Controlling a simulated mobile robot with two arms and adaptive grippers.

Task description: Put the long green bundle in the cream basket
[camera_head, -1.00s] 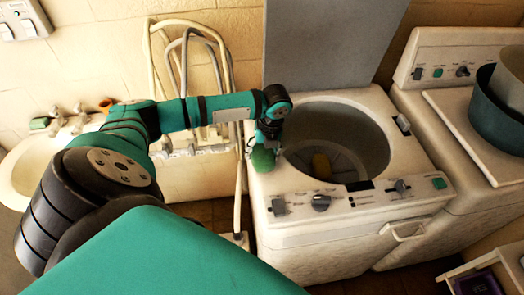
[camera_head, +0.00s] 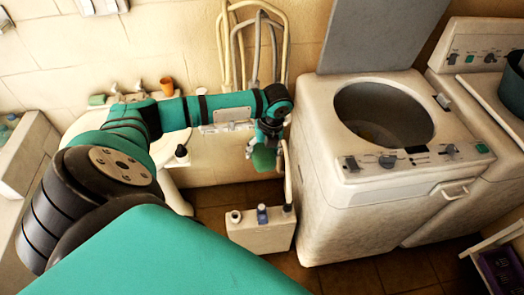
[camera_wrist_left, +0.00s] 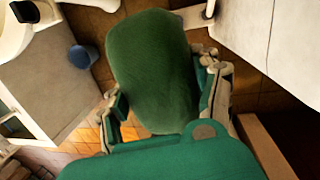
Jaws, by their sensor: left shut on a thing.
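My left gripper (camera_head: 263,146) is shut on the green bundle (camera_head: 264,160), which hangs below it in the head view. In the left wrist view the bundle (camera_wrist_left: 152,70) is dark green, soft-looking and rounded, with a finger on each side of it. It is held in the air, left of the washing machine. I cannot make out a cream basket for certain; a cream-edged holder (camera_head: 487,243) is cut off at the lower right. My right gripper is not in view.
The cream washing machine (camera_head: 325,165) stands open on the right, its lid up. A white box (camera_head: 262,238) with small items on top stands on the tiled floor (camera_head: 365,278). A washbasin (camera_head: 82,124) and hoses (camera_head: 284,55) are along the wall.

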